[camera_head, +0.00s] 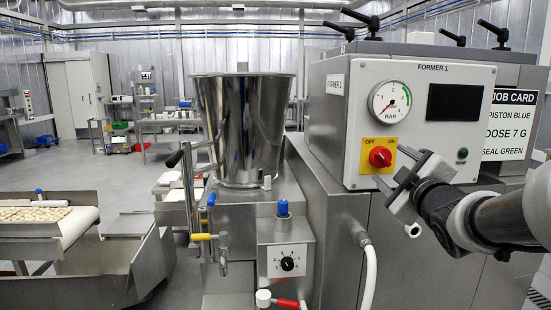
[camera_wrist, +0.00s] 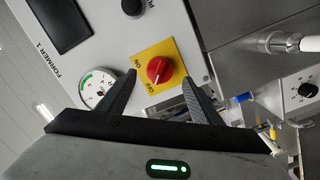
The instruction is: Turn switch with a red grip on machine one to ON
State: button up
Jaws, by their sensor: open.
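The red-grip switch (camera_head: 380,157) sits on a yellow OFF/ON plate (camera_head: 369,144) on the front panel labelled FORMER 1. In the wrist view the red knob (camera_wrist: 160,70) lies ahead of and between my fingertips, on its yellow plate (camera_wrist: 148,53). My gripper (camera_head: 399,175) is just right of and in front of the switch in the head view. In the wrist view my gripper (camera_wrist: 158,82) has its two dark fingers spread wide with nothing held. The fingers appear apart from the knob.
A pressure gauge (camera_head: 390,99), a dark display (camera_head: 454,102) and a small green button (camera_head: 462,153) share the panel. A job card (camera_head: 509,112) is at right. A steel hopper (camera_head: 240,130), a black dial (camera_head: 287,263) and a white hose (camera_head: 369,270) stand left and below.

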aim_at(384, 160)
jog(key=shift+w+d, duration=0.2)
jog(key=shift+w, duration=2.1)
jog(key=c, duration=1.1)
